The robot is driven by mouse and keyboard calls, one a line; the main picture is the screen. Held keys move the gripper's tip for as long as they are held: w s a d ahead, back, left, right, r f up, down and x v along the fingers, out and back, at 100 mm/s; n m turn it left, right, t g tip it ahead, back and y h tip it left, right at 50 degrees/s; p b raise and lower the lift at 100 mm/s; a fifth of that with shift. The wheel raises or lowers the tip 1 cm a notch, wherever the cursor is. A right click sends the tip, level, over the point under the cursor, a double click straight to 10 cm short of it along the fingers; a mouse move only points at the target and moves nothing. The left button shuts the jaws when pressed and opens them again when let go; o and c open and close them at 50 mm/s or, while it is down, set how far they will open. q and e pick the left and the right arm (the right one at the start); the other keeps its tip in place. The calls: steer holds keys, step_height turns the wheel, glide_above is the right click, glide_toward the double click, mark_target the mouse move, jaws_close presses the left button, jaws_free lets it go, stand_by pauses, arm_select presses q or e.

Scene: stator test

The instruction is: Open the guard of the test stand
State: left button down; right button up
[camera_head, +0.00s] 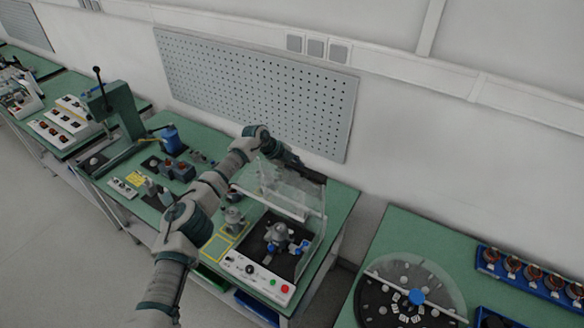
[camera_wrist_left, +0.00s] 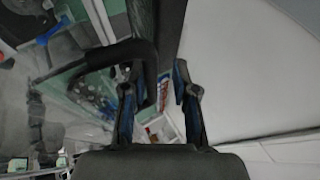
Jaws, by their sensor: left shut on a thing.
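The test stand has a white front panel (camera_head: 257,277) with buttons and a black bed carrying a grey metal part (camera_head: 279,233) with blue pieces. Its clear guard (camera_head: 285,188) stands tilted up at the back of the stand, leaving the front of the bed uncovered. My left gripper (camera_head: 310,173) is at the guard's upper edge. In the left wrist view, my left gripper (camera_wrist_left: 158,80) is shut on the dark guard handle (camera_wrist_left: 120,52), which curves down between the fingers. In the head view the handle is mostly hidden by the gripper. My right gripper is not in view.
A grey perforated board (camera_head: 250,85) hangs on the wall behind. A green press (camera_head: 118,112) and small parts stand on the bench at left. At right, another bench holds a round clear-covered dial (camera_head: 412,285) and a blue tray (camera_head: 530,275).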

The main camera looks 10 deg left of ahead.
arm_select(q)
steer(key=shift+d+f, duration=0.3)
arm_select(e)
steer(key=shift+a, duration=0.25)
arm_select(q)
steer(key=c, duration=1.5)
jaws_free()
steer(key=shift+w+d+f, duration=0.35)
steer(key=shift+w, duration=0.3)
steer(key=shift+s+a+r, duration=0.1)
steer(key=shift+a+r, duration=0.05)
steer(key=shift+r, duration=0.05)
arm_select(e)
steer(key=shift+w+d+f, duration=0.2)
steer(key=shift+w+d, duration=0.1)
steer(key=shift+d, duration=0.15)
